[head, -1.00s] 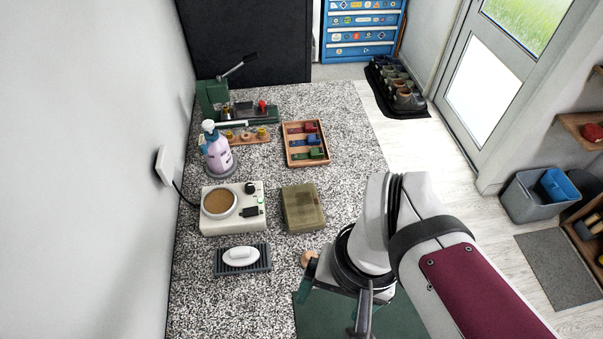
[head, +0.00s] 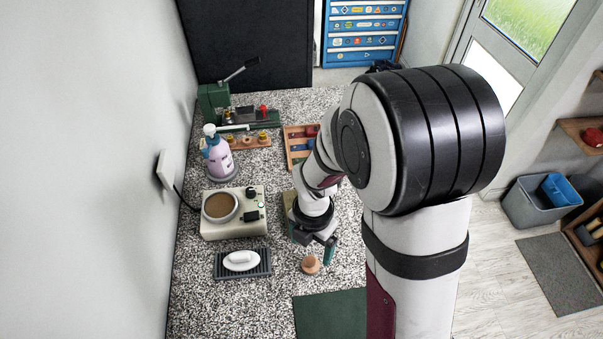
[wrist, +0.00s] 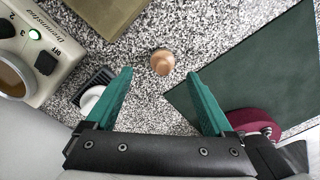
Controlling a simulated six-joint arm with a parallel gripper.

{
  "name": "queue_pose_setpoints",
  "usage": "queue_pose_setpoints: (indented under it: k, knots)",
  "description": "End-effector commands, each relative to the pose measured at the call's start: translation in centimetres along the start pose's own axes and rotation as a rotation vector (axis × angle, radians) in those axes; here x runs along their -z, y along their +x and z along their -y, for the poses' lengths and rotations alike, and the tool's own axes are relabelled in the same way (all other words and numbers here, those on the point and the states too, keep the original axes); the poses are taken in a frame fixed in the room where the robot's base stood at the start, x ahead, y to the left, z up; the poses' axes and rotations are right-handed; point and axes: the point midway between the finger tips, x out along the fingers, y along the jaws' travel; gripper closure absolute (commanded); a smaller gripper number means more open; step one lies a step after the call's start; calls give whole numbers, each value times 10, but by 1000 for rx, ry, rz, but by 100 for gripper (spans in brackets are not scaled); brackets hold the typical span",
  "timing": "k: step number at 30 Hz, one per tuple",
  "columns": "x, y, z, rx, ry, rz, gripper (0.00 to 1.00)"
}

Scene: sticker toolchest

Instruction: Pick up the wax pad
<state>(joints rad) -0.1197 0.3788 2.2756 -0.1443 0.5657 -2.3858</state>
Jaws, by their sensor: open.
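A small round tan piece (head: 310,265), the likeliest wax pad, sits on the speckled counter. In the wrist view the tan piece (wrist: 162,62) has a knob-like top and lies ahead of the gap between the fingertips. My gripper (head: 316,250) is open and empty, just behind and above it in the head view. Its two green fingers also show in the wrist view (wrist: 159,75), wide apart, with no visible contact with the piece.
A black ridged tray (head: 219,271) holds a white oval block (head: 240,260). A cream heater (head: 225,228) with a brown round well stands behind it. A green mat (head: 328,318) lies in front. The olive box (wrist: 105,12) is partly hidden by my arm in the head view.

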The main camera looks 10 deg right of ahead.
Motion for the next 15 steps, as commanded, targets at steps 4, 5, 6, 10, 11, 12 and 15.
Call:
queue_pose_setpoints:
  k: [4,5,6,10,11,12,15]
  knots:
    - [1,19,1,2,0,-1,13]
    - [2,24,2,3,0,-2,13]
    - [3,32,4,3,2,-3,13]
    - [5,58,6,3,2,-2,13]
    - [5,62,6,3,2,-1,13]
    - [5,65,6,2,2,0,13]
    - [4,68,5,0,2,2,13]
